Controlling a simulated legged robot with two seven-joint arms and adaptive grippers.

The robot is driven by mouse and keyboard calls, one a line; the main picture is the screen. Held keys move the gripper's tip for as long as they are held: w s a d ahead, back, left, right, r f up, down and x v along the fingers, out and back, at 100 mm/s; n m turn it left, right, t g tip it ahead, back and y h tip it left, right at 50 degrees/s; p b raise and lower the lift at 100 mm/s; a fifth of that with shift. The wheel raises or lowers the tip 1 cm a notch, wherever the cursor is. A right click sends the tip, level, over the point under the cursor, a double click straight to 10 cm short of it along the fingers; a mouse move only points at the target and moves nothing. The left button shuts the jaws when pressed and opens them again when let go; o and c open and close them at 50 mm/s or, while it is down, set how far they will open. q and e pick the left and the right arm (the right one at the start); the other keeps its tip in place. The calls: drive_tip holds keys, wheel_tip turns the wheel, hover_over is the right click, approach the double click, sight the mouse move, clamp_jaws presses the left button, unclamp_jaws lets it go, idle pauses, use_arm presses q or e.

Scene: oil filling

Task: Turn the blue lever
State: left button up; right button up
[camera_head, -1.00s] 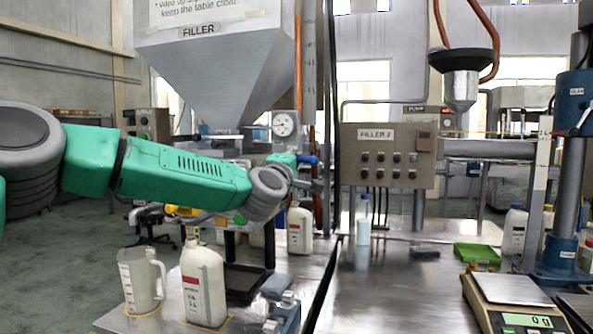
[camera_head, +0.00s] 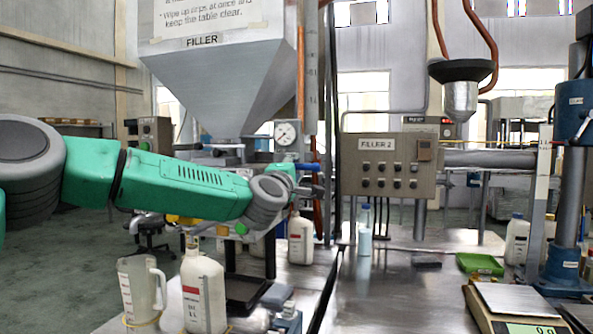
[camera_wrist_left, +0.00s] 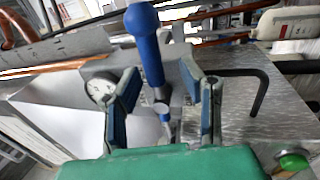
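The blue lever (camera_head: 308,166) sticks out to the right of the valve under the filler hopper in the head view, below the round gauge. In the left wrist view the blue lever (camera_wrist_left: 147,45) stands between the two fingers of my left gripper (camera_wrist_left: 165,85). The fingers are open, with visible gaps on both sides of the lever. In the head view my left gripper (camera_head: 310,190) is just below the lever, partly hidden by its own wrist. My right gripper is not in view.
The gauge (camera_head: 287,133) and hopper (camera_head: 215,85) are close by. A white bottle (camera_head: 300,238) stands below the gripper. Another bottle (camera_head: 203,290) and a jug (camera_head: 140,290) stand at the front left. The control box (camera_head: 390,165) is to the right. A black bent rod (camera_wrist_left: 255,85) is beside the fingers.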

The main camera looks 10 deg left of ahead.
use_arm(q)
drive_tip(key=s+f, duration=0.2)
drive_tip(key=s, duration=0.9)
drive_tip(key=shift+s+a+f, duration=0.2)
drive_tip(key=shift+s+a, duration=0.05)
drive_tip(key=shift+s, duration=0.1)
drive_tip(key=shift+d, duration=0.1)
